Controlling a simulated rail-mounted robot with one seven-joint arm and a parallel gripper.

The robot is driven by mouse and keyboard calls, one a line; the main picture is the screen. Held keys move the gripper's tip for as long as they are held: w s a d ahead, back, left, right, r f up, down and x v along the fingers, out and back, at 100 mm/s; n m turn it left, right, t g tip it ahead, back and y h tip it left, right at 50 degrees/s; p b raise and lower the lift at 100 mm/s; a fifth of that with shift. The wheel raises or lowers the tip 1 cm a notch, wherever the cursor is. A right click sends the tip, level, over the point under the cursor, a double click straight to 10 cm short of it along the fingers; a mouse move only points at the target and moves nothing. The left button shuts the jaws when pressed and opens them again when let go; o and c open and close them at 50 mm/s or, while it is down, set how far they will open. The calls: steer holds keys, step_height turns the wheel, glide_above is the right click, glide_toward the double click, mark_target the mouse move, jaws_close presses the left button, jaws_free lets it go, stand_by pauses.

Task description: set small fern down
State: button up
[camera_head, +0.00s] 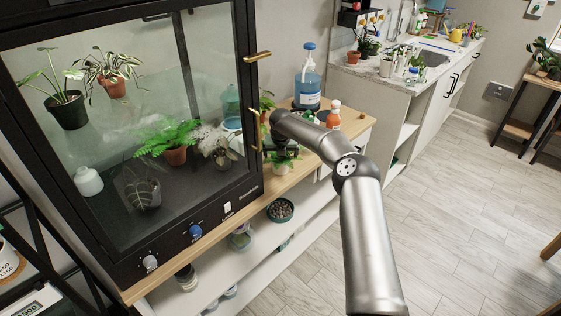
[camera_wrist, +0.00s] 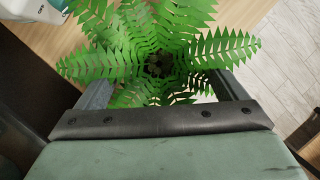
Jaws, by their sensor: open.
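A small fern (camera_wrist: 158,55) with bright green fronds fills the middle of the wrist view, seen from above over a wooden top (camera_wrist: 35,15). My gripper (camera_wrist: 165,88) is open, one finger on each side of the fern, with fronds lying over the fingers. The fern's pot is mostly hidden under the leaves. In the head view my gripper (camera_head: 283,148) is low over the wooden shelf top (camera_head: 310,162), beside the glass cabinet. A small green plant in a pale pot (camera_head: 283,168) shows just below it. Whether the pot touches the fingers cannot be told.
The black glass cabinet (camera_head: 253,120) with brass handles stands close on the left, with potted plants inside. Open floor (camera_head: 450,220) lies to the right.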

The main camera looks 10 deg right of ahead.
steer(key=shift+o, duration=0.4)
steer(key=v, duration=0.7)
steer(key=shift+r+b, duration=0.25)
steer(key=shift+b, duration=0.15)
steer(key=shift+s, duration=0.1)
